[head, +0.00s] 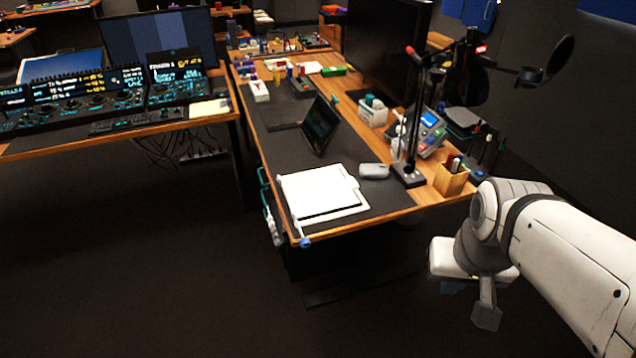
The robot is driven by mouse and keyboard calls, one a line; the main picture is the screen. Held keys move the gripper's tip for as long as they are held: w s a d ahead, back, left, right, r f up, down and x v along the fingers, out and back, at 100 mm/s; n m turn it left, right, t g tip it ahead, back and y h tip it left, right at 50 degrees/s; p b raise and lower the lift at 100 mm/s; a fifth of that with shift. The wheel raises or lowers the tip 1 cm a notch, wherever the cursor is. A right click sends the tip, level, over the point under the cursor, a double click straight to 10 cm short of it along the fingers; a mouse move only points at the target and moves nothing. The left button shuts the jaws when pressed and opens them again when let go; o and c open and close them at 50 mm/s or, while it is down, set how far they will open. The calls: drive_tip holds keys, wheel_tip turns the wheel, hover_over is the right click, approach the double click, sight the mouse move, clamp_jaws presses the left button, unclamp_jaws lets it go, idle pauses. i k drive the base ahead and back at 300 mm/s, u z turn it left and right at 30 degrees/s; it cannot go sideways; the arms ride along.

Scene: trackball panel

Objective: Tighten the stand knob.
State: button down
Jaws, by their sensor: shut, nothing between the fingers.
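A dark microphone stand (413,120) rises from a flat black base (408,176) at the right side of the desk. It has a red piece (411,50) near its top, and its boom reaches right to a microphone and a round pop filter (560,56). I cannot make out for sure which part is the stand knob. My gripper (487,316) is at the lower right, pointing down in front of the desk's right end. It is shut and empty, well apart from the stand. My white arm comes in from the right.
The wooden desk (400,206) holds a white tray (322,193), a tablet (320,124), a wooden pen box (451,180) and a grey control box (430,133). A small blue ball (305,242) is at its front corner. The dark floor (140,270) at left is clear.

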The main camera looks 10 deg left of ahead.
sight(305, 244)
drive_tip(key=u, duration=0.9)
drive_tip(key=i, duration=0.75)
drive_tip(key=z, duration=0.8)
drive_tip(key=k, duration=1.15)
drive_tip(key=u, duration=0.7)
drive_tip(key=i, duration=1)
drive_tip(key=u, duration=0.05)
